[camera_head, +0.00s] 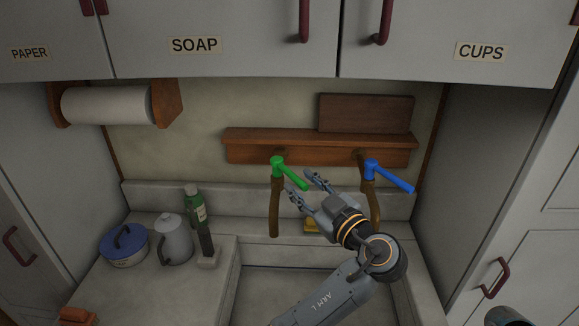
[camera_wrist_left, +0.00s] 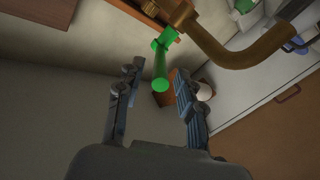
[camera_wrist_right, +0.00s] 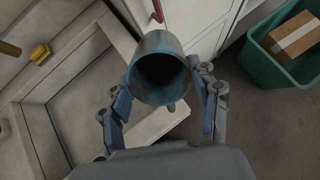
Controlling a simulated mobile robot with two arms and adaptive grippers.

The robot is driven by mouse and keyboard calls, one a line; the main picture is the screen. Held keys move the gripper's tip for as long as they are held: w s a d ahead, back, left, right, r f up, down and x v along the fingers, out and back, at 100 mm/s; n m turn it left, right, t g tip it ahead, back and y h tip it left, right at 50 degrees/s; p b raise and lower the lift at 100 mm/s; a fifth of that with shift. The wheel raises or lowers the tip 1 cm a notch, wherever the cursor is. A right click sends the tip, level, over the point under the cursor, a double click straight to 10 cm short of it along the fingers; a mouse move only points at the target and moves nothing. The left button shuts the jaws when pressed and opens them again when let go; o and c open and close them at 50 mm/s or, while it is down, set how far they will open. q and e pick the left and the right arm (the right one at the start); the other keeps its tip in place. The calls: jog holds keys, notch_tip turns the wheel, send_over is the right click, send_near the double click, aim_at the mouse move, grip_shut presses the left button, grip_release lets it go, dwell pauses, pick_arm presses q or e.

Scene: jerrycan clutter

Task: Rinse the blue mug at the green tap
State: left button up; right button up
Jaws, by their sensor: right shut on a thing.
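The green tap (camera_head: 278,169) has a green lever and a brown spout hanging over the back of the sink (camera_head: 320,283). My left gripper (camera_head: 303,183) is beside the lever with its fingers spread. In the left wrist view, the green lever (camera_wrist_left: 160,65) shows in the gap between the fingers, and I see no finger touching it. In the right wrist view, the worn blue mug (camera_wrist_right: 160,70) is between the fingers of my right gripper (camera_wrist_right: 160,84), which is shut on it. The mug's dark opening faces the camera. The right gripper is not clearly visible in the head view.
A blue-handled tap (camera_head: 386,174) is right of the green one. A yellow sponge (camera_head: 311,225) lies behind the sink. A green bin (camera_wrist_right: 270,60) holds a box.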

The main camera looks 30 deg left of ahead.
aim_at(280, 165)
pick_arm(q)
jog(key=p+x, duration=0.1)
jog(key=x, duration=0.4)
jog(key=shift+w+a, duration=0.2)
jog(key=shift+a, duration=0.05)
jog(key=shift+f, duration=0.1)
grip_shut()
